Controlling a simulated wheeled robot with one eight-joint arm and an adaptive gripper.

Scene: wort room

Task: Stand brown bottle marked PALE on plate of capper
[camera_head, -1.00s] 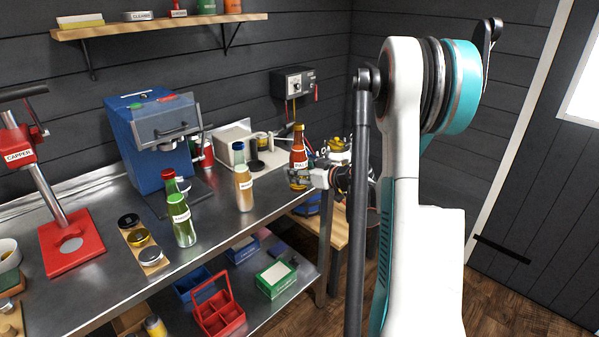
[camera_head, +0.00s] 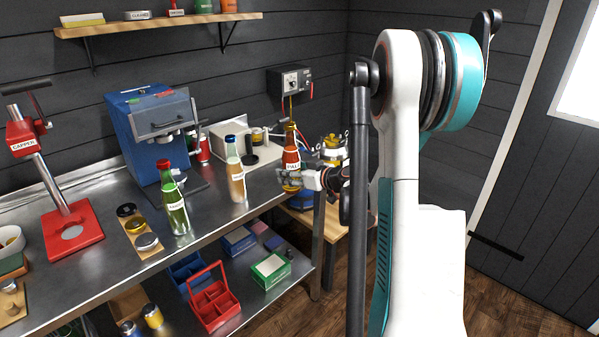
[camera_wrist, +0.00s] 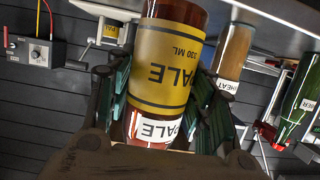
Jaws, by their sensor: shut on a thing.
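The brown bottle marked PALE (camera_head: 291,158) is held upright near the right end of the steel bench. In the wrist view its yellow label (camera_wrist: 168,65) appears upside down between the fingers. My gripper (camera_head: 297,181) is shut on the lower part of this bottle; the fingers (camera_wrist: 160,100) also show on both sides of it in the wrist view. Whether the bottle's base touches the bench is hard to tell. The red capper (camera_head: 55,190) stands at the left of the bench, its round grey plate (camera_head: 72,232) bare on the red base.
A green bottle (camera_head: 174,205) and a pale amber bottle (camera_head: 236,172) stand between my gripper and the capper. A blue machine (camera_head: 150,130) stands behind them. A wooden strip with caps (camera_head: 138,235) lies beside the capper. A red carrier (camera_head: 213,300) sits on the lower shelf.

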